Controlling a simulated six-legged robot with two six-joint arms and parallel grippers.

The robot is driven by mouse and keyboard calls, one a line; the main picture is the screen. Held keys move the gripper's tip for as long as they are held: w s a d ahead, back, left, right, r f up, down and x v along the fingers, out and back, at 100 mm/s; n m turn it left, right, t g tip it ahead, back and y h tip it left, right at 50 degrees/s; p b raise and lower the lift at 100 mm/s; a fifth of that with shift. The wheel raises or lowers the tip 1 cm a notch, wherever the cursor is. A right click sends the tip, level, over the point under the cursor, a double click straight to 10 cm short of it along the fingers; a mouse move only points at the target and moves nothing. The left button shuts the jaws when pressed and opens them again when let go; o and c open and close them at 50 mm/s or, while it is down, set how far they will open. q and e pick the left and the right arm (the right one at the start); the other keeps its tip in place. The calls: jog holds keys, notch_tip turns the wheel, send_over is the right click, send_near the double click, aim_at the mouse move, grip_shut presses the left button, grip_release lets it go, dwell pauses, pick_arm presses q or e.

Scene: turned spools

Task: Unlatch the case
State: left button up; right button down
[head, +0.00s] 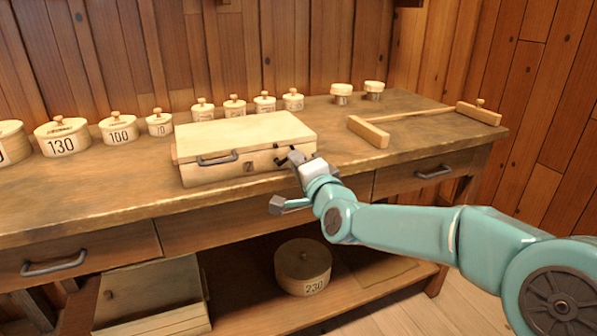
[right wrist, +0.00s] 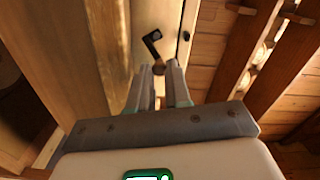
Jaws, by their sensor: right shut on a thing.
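The case (head: 246,132) is a pale wooden box on the workbench. Its lid is down, and a dark handle (head: 217,159) and a small number plate are on its front. A dark, bent metal latch (right wrist: 151,44) is on the front, near the right end in the head view. My right gripper (head: 294,158) is at this latch; in the right wrist view its fingertips (right wrist: 159,70) are closed on the latch's knobbed end. The fingers partly hide that end. My left gripper is not in view.
Lidded round boxes (head: 62,137) stand left of and behind the case. A wooden bar with two end blocks (head: 368,132) lies to the right. Drawers with handles (head: 434,172) are under the bench top (head: 120,190). A round box (head: 303,265) sits on the lower shelf.

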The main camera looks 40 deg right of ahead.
dwell(0.4)
jog(key=c, duration=1.1)
grip_release()
jog(key=shift+o, duration=0.2)
jog(key=v, duration=1.6)
jog(key=shift+s+p, duration=0.2)
jog(key=shift+p, duration=0.25)
jog(key=shift+f, duration=0.1)
